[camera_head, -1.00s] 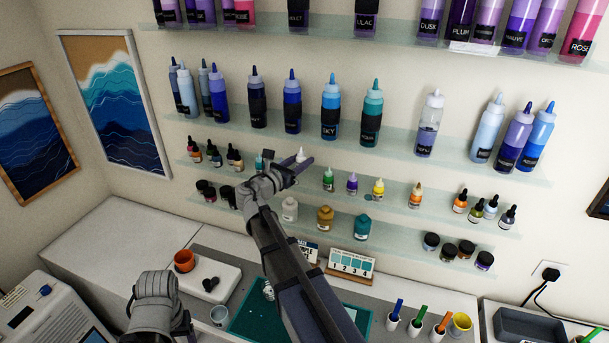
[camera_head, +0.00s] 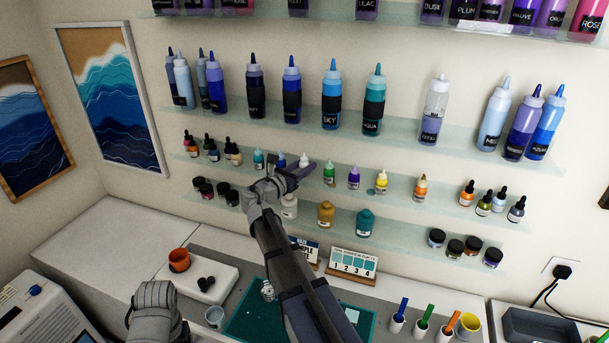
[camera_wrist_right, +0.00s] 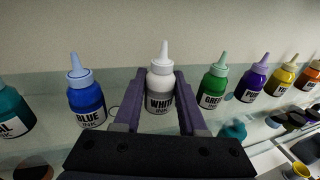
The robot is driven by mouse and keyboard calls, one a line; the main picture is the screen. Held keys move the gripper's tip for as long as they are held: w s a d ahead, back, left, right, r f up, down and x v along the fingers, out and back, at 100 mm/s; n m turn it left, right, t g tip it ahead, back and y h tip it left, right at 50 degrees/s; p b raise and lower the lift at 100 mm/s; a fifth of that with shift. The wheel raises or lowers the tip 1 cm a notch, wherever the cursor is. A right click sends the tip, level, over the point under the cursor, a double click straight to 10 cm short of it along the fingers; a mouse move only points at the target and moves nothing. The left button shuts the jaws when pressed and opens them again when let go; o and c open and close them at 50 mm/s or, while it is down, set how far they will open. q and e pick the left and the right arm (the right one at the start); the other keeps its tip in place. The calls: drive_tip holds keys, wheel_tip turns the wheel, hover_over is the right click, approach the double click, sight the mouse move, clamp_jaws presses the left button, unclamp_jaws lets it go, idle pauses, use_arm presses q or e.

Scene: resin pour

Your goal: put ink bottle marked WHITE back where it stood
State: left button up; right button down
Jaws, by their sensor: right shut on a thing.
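The ink bottle marked WHITE (camera_wrist_right: 160,85) is upright between the two fingers of my right gripper (camera_wrist_right: 159,108) in the right wrist view. My right gripper (camera_head: 296,170) is shut on it at the small-bottle shelf (camera_head: 402,187), and only the bottle's white tip (camera_head: 304,159) shows in the head view. In the wrist view it stands in line between the BLUE ink bottle (camera_wrist_right: 86,95) and the GREEN ink bottle (camera_wrist_right: 213,84). I cannot tell whether its base touches the shelf. My left arm shows at the lower left, but its fingertips cannot be made out.
The PURPLE bottle (camera_wrist_right: 252,83) and yellow bottle (camera_wrist_right: 281,77) stand further right on the same shelf. Larger jars, such as the teal jar (camera_head: 365,222), stand on the shelf below. Tall squeeze bottles (camera_head: 331,95) line the shelf above. A green mat (camera_head: 245,322) lies on the worktop.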

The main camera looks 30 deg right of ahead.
drive_tip(key=shift+w+d+f, duration=0.15)
drive_tip(key=shift+f, duration=0.35)
drive_tip(key=shift+r, duration=0.1)
drive_tip(key=shift+c, duration=2.3)
unclamp_jaws()
drive_tip(key=shift+r, duration=0.15)
drive_tip(key=v, duration=1.2)
drive_tip(key=shift+p, duration=0.35)
